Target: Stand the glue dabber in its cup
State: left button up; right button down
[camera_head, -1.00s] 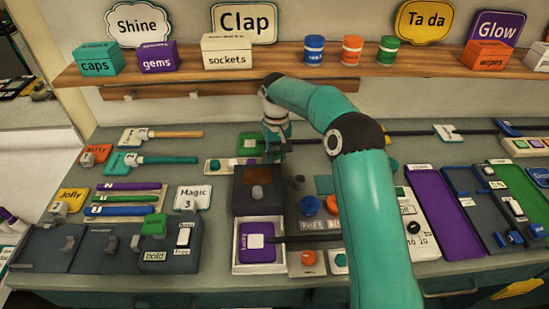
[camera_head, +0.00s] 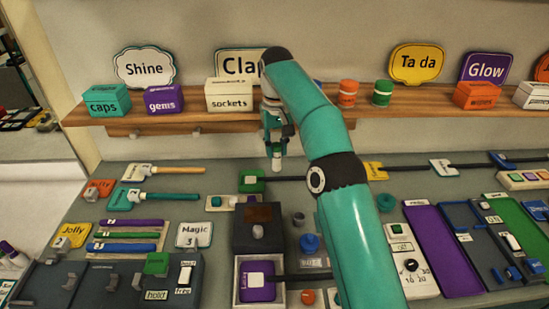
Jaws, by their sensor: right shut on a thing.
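My right gripper (camera_head: 275,138) points down above the back middle of the bench, in front of the wall shelf. It is shut on a small piece with a pale tip (camera_head: 277,165) that hangs below the fingers, clear of the bench; it seems to be the glue dabber, mostly hidden by the fingers. A small grey round holder (camera_head: 299,219) stands on the bench, lower and to the right of the gripper; it may be the cup, but I cannot tell. A blue pot (camera_head: 310,243) stands just in front of it. My left gripper is not in view.
A dark box (camera_head: 243,241) with a grey knob and a white tray with a purple card (camera_head: 258,281) stand below the gripper. A green block (camera_head: 251,181) lies nearby. The wooden shelf (camera_head: 212,118) runs behind. My right arm hides part of the bench.

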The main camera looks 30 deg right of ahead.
notch_tip(320, 180, up, 2)
jog(key=shift+r+p, duration=0.1)
jog(key=shift+p, duration=0.4)
jog(key=shift+w+r, duration=0.15)
jog(key=shift+r, duration=0.05)
jog(key=shift+w+f, duration=0.1)
jog(key=shift+w, duration=0.15)
jog(key=shift+n, duration=0.3)
jog(key=f, duration=0.1)
jog(key=f+b, duration=0.1)
jog(key=f, duration=0.3)
jog(key=shift+s+a, duration=0.25)
jog(key=shift+s, duration=0.05)
pick_arm(q)
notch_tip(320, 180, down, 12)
jog(key=b, duration=1.2)
pick_arm(e)
jog(key=s+d+f, duration=0.3)
jog(key=s+f, duration=0.5)
jog(key=f, duration=0.2)
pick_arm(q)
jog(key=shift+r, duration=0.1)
pick_arm(e)
jog(key=shift+s+d+f, duration=0.15)
jog(key=shift+s, duration=0.05)
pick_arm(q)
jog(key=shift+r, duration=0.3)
